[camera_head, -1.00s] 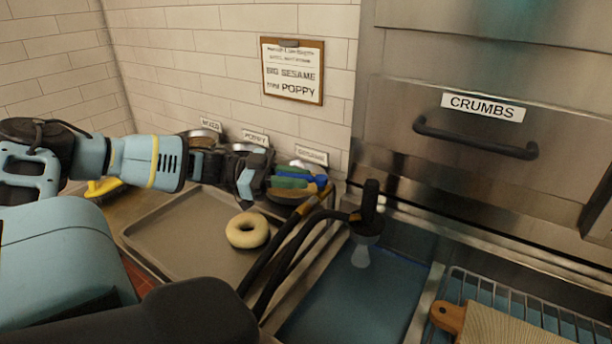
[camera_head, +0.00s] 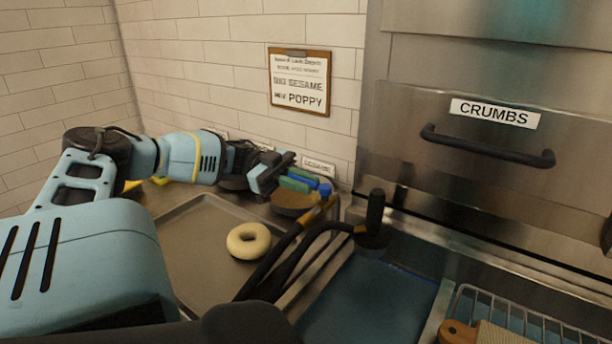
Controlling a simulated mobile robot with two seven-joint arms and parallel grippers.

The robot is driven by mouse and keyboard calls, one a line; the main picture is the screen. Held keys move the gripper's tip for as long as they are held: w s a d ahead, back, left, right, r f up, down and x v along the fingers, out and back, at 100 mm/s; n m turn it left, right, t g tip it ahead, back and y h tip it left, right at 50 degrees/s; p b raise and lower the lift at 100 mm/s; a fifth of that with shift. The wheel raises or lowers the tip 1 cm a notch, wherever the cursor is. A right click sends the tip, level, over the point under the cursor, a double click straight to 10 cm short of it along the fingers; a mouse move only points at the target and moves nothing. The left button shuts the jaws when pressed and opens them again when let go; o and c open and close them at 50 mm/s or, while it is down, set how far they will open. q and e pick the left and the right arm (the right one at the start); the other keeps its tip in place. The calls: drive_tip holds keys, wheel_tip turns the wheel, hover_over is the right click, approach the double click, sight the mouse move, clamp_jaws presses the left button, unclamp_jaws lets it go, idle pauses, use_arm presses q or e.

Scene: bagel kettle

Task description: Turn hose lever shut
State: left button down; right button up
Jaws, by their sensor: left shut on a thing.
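My left gripper (camera_head: 284,166) reaches in from the left, above the far end of the counter near the wall. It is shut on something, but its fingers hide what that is. Green (camera_head: 296,182) and blue (camera_head: 324,190) pieces show just right of and below its fingertips. Black hoses (camera_head: 290,250) with yellowish ends run from the front toward the basin. A black upright handle or nozzle (camera_head: 375,212) stands at the basin's back edge, right of my gripper and apart from it. I cannot pick out the hose lever. My right gripper is not in view.
A pale bagel (camera_head: 249,240) lies on a metal tray (camera_head: 190,235). A brown bowl (camera_head: 292,203) sits below my left gripper. The blue basin (camera_head: 370,300) is right of the hoses. A CRUMBS drawer (camera_head: 480,150) is behind.

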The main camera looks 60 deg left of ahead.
use_arm(q)
drive_tip(key=shift+r, duration=0.1)
drive_tip(key=c, duration=1.4)
unclamp_jaws()
drive_tip(key=b+v, duration=0.1)
drive_tip(key=v, duration=0.6)
drive_tip(key=shift+s+a+b, duration=0.15)
drive_tip(key=shift+a+b, duration=0.15)
drive_tip(key=shift+a, duration=0.1)
